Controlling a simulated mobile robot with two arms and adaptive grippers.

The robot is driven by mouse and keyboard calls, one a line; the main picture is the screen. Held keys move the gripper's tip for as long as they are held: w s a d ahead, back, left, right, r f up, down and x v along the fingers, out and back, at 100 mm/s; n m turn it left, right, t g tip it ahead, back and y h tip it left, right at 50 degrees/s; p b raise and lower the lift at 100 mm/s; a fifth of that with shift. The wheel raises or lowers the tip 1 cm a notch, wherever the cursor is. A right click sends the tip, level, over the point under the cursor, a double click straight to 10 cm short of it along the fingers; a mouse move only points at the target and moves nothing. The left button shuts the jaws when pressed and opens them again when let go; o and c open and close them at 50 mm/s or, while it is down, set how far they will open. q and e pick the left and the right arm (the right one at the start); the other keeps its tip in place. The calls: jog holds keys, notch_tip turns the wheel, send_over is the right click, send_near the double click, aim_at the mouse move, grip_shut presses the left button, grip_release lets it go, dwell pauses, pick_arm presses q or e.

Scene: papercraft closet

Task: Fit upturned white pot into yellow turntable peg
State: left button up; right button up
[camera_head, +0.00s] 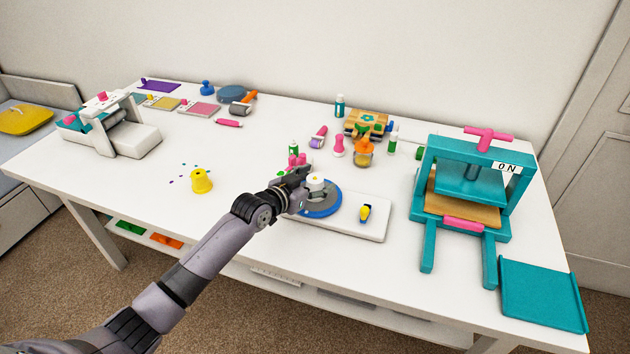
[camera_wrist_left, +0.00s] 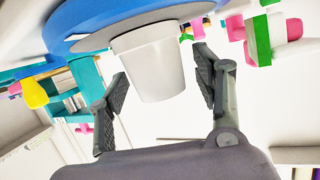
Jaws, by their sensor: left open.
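The white pot (camera_head: 316,183) stands over the middle of the blue turntable (camera_head: 328,208). A small yellow spot, seemingly the peg's tip (camera_head: 316,177), shows at the pot's top. The contact there is not clear. My left gripper (camera_head: 306,188) is open, with a finger on either side of the pot. In the wrist view there are gaps between the fingers (camera_wrist_left: 160,85) and the pot. My right gripper is not in view.
Pink and green items (camera_head: 294,160) stand just behind the gripper. The table's front left is clear.

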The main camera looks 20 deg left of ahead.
pick_arm(q)
jog(key=v, duration=1.2)
jog(key=shift+a, duration=0.1)
dwell(0.4)
